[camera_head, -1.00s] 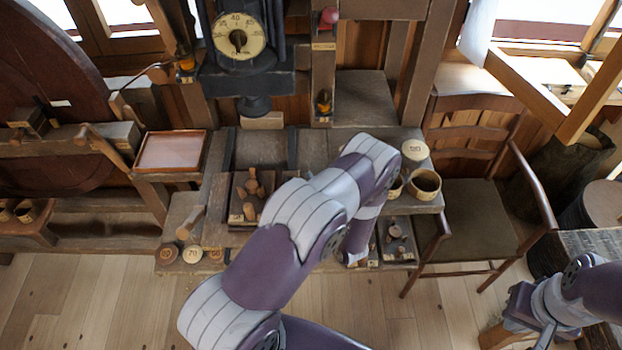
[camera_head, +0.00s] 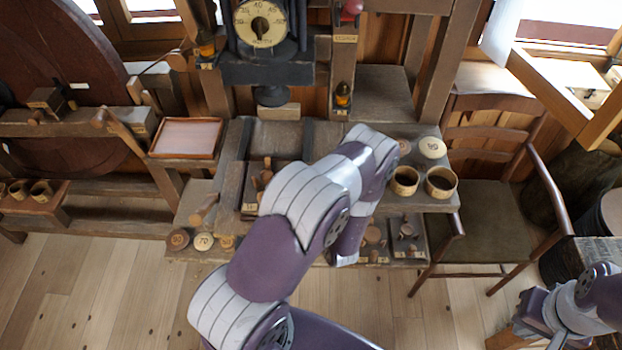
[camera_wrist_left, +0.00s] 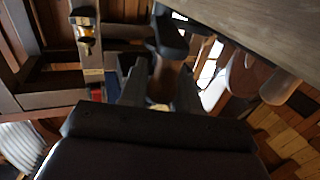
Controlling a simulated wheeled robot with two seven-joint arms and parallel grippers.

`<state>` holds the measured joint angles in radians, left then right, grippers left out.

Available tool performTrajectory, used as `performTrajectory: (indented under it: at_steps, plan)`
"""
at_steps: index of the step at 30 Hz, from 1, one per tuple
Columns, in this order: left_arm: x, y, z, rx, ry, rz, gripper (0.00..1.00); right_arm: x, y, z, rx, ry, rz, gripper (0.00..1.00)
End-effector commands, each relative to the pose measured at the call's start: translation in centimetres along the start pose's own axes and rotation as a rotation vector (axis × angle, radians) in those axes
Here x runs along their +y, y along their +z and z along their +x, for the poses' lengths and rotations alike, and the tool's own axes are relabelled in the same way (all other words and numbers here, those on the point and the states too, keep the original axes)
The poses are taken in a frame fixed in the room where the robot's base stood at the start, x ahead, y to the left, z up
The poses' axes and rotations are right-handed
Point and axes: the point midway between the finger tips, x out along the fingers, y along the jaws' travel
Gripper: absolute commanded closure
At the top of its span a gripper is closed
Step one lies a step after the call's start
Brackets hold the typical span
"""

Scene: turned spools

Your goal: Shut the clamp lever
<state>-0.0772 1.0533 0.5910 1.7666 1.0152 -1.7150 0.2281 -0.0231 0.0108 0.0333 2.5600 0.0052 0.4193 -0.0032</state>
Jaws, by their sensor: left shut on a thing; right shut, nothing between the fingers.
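I cannot make out the clamp lever for sure in any view. My left arm crosses the middle of the head view over the workbench (camera_head: 331,140), and its gripper is hidden behind its own links there. In the left wrist view, the two fingers of my left gripper (camera_wrist_left: 160,92) stand out from the dark palm. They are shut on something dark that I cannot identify. My right gripper (camera_head: 550,338) is at the bottom right of the head view, partly cut off, shut and empty.
A dial press (camera_head: 262,22) stands at the back of the bench. Two round cups (camera_head: 440,183) and a pale disc (camera_head: 432,147) sit right of my left arm. A red-framed tray (camera_head: 186,138) is at left, a chair (camera_head: 497,215) at right.

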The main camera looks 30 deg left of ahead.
Motion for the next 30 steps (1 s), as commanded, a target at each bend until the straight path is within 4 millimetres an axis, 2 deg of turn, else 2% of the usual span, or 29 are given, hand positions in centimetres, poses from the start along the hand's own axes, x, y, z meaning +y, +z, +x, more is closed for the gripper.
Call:
performTrajectory:
  at_steps: [28, 29, 30]
  plan:
    - [0.01, -0.06, 0.03, 0.002, -0.002, -0.001, 1.00, 0.00, 0.00, -0.01, 0.000, 0.000, 0.000, 1.00]
    - [0.01, -0.06, 0.03, 0.002, -0.002, -0.001, 0.62, 0.00, 0.00, -0.01, 0.000, 0.000, 0.000, 1.00]
    - [0.01, -0.06, 0.03, 0.002, -0.001, -0.001, 0.49, 0.00, 0.00, -0.01, 0.000, 0.000, 0.000, 1.00]
